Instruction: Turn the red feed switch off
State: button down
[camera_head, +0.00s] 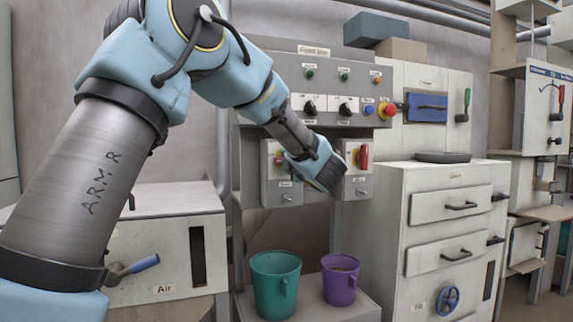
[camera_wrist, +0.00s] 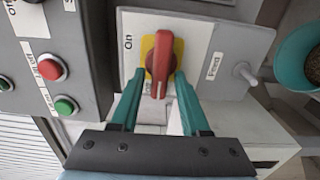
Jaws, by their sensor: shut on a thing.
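The red feed switch (camera_wrist: 160,62) is a red rotary handle on a yellow plate, mounted on a grey-white box. An "On" label is beside it. My gripper (camera_wrist: 160,78) has its two teal fingers on either side of the handle, shut on it. The handle lies along the wrist picture's vertical. In the head view my gripper (camera_head: 318,168) is at the left switch box (camera_head: 270,188) and hides much of its right part. The red and yellow of that switch (camera_head: 278,157) shows only partly; the fingertips are hidden there.
A second box with a red switch (camera_head: 363,157) is close on the right. A small toggle (camera_wrist: 245,73) is on the gripped switch's box. The control panel (camera_head: 360,68) with knobs and buttons is above. A teal cup (camera_head: 275,288) and a purple cup (camera_head: 340,283) stand below.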

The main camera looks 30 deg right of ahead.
jog(key=shift+f, duration=0.1)
jog(key=c, duration=0.7)
grip_release()
jog(key=s, duration=0.3)
jog(key=s+a, duration=0.1)
jog(key=s, duration=0.6)
jog(key=shift+s+a+b, duration=0.15)
jog(key=shift+s+b, duration=0.2)
jog(key=shift+s, duration=0.05)
